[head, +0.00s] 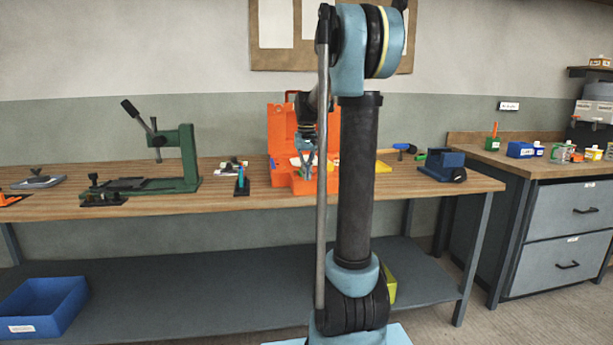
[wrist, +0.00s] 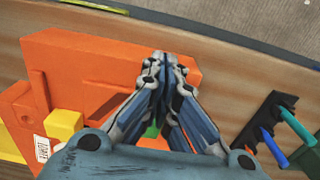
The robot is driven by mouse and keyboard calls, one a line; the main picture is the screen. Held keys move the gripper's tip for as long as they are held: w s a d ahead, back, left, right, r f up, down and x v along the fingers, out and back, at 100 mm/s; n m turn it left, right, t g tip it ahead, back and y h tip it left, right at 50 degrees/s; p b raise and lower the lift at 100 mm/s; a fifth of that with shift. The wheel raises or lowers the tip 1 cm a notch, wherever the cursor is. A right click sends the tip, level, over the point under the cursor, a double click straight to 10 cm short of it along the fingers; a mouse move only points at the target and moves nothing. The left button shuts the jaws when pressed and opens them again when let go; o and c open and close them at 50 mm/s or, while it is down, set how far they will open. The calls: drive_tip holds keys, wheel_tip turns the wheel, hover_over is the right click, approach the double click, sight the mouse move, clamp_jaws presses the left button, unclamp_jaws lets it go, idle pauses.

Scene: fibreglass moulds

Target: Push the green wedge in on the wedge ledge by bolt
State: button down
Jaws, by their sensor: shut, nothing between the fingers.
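My gripper (head: 307,172) is in front of the open orange toolbox on the long bench. In the wrist view its fingers (wrist: 160,62) are closed together over the orange toolbox (wrist: 75,62), with nothing between them. A small green patch (wrist: 152,131) shows between the finger links, mostly hidden by them. I cannot tell whether it is the green wedge. Another small green piece (head: 420,157) lies beside the blue vise at the bench's right end. No wedge ledge or bolt can be made out clearly.
The orange toolbox (head: 283,125) has its lid upright. A yellow block (wrist: 62,125) is in it. A black rack (wrist: 262,120) with blue and teal handles stands beside it. A green press (head: 188,160) is at left, a blue vise (head: 442,165) at right. Bare bench (head: 225,200) lies along the front.

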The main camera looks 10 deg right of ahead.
drive_tip(key=w, duration=0.6)
drive_tip(key=shift+r, duration=0.1)
idle(0.3)
